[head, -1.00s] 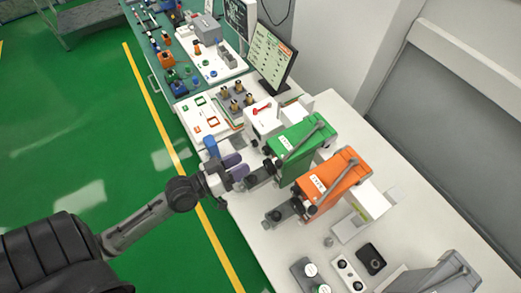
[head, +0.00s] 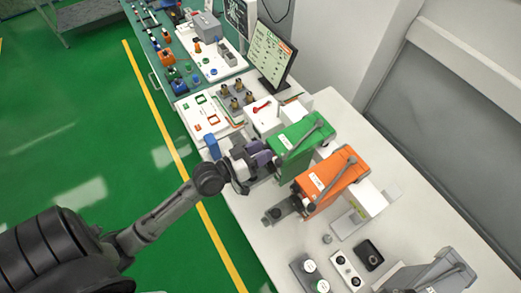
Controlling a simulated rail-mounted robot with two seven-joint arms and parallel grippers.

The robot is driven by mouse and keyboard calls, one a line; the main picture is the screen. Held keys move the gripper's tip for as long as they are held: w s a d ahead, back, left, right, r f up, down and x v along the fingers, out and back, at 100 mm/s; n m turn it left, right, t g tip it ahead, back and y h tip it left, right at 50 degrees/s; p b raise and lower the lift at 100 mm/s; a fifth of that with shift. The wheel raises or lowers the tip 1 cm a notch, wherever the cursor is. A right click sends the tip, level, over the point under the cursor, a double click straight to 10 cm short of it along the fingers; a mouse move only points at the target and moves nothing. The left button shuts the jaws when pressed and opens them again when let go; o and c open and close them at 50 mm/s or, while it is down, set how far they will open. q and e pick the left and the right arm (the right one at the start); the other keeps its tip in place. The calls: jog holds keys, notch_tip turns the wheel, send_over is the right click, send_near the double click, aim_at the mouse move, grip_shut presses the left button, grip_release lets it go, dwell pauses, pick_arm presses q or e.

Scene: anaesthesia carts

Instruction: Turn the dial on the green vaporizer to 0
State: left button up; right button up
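The green vaporizer (head: 303,146) stands on the white counter (head: 262,224), with a white label on its front and a grey lever across its top. My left gripper (head: 262,154) is right at the lower front of the green vaporizer, where its dark dial part sticks out. The gripper covers most of that part, so the dial's setting cannot be read. Two purplish fingers show close to the dial; whether they are closed on it cannot be told. My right gripper is not in view.
An orange vaporizer (head: 330,182) stands close beside the green one, its dark dial (head: 275,214) sticking out toward the floor side. A blue object (head: 212,146) is near my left wrist. A monitor (head: 270,56) and a white unit with a red lever (head: 263,116) stand behind.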

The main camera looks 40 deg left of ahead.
pick_arm(q)
jog(key=c, duration=0.6)
jog(key=shift+r+n+p, duration=0.2)
jog(key=shift+n+p, duration=0.1)
jog(key=shift+p, duration=0.35)
jog(key=shift+f+n, duration=0.2)
jog(key=shift+n, duration=0.3)
jog(key=o, duration=0.6)
jog(key=shift+o, duration=0.2)
